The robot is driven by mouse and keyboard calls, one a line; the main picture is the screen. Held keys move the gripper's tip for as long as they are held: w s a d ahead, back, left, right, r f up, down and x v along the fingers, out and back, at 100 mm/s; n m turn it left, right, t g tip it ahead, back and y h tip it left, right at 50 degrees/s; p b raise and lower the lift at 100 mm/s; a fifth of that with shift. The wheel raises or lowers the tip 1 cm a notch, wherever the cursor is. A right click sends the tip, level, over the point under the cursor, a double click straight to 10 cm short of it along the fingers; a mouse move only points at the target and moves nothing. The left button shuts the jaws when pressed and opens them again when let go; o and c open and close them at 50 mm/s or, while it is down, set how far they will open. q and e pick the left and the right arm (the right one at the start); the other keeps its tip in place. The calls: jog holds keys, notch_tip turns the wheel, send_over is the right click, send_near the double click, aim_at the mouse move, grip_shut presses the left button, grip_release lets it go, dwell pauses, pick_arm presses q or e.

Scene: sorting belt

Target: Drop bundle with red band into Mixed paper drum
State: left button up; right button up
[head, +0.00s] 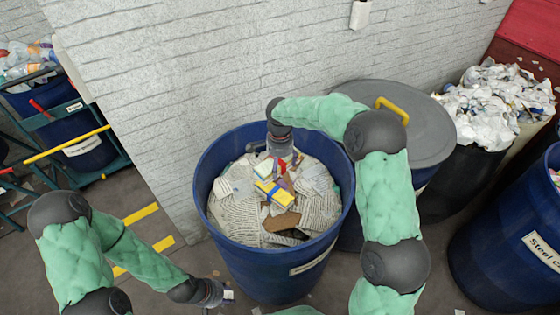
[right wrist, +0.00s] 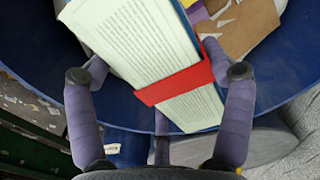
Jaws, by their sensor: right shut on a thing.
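My right gripper (head: 279,160) reaches down over the open mouth of the blue drum (head: 279,277), and its label is too small to read. In the right wrist view the right gripper (right wrist: 160,72) is shut on a bundle of printed pages (right wrist: 135,42) with a red band (right wrist: 176,83) around it. The bundle is tilted, with the drum's blue wall (right wrist: 275,60) behind it. In the head view the gripper mostly hides the bundle. My left gripper (head: 226,297) is low at the bottom of the head view; its jaws are too small to judge.
Loose papers and cartons (head: 240,205) fill the drum. A grey lidded drum (head: 425,115) with a yellow handle stands right behind it. A dark bin of crumpled white paper (head: 500,100) and a blue "Steel" drum (head: 500,255) stand at right. A white brick wall (head: 180,80) is behind.

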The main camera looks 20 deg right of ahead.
aim_at(280, 162)
notch_tip(280, 162, down, 6)
jog(key=b, duration=0.3)
jog(key=shift+r, duration=0.15)
jog(key=o, duration=1.2)
jog(key=shift+o, duration=0.2)
notch_tip(280, 162, up, 12)
